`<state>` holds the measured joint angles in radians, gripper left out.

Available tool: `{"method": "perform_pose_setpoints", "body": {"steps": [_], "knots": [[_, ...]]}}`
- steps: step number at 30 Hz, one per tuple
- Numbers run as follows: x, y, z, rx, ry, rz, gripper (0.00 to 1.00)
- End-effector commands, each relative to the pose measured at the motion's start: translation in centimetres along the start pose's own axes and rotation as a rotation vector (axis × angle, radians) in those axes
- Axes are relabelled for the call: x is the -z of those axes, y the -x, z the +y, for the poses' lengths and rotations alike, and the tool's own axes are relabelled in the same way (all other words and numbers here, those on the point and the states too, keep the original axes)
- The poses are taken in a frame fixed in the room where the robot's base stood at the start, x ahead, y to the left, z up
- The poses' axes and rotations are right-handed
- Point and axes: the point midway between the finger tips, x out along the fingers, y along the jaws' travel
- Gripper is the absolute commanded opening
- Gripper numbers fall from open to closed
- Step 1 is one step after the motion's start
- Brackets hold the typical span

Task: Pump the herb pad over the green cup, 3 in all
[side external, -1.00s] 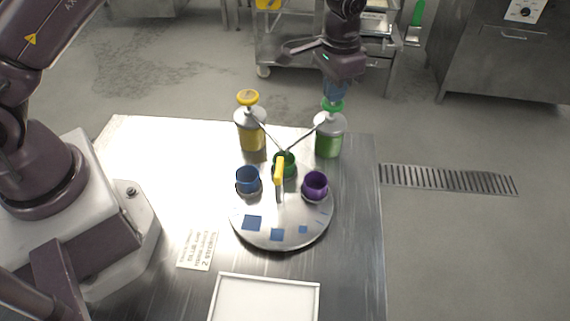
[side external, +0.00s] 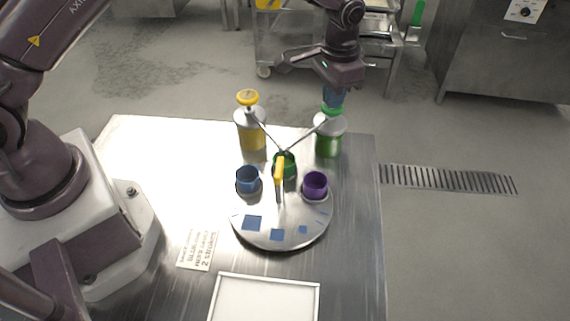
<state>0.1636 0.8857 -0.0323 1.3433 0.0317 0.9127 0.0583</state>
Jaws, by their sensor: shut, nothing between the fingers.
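The herb dispenser (side external: 329,142) is a clear bottle of green contents with a silver collar, at the back right of the table. Its green pad (side external: 333,110) is partly hidden under my gripper (side external: 333,99). My gripper is shut and empty, pointing down on top of the pad and seemingly touching it. The dispenser's thin spout slants left to above the green cup (side external: 291,168). The green cup stands at the back of the round turntable (side external: 262,239), partly hidden by a yellow handle (side external: 280,170). I cannot see into it.
A blue cup (side external: 247,180) and a purple cup (side external: 315,184) stand on the turntable's left and right. A yellow-topped dispenser (side external: 251,134) stands back left, its spout also near the green cup. A white tray (side external: 264,278) and a printed card (side external: 197,251) lie in front.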

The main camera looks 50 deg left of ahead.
Motion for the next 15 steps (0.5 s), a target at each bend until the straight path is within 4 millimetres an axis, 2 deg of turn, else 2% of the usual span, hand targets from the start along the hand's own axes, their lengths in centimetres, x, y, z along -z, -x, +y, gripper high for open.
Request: {"method": "perform_pose_setpoints", "body": {"steps": [15], "knots": [[0.0, 3.1, 0.0, 0.0, 0.0, 0.001, 0.0]]}}
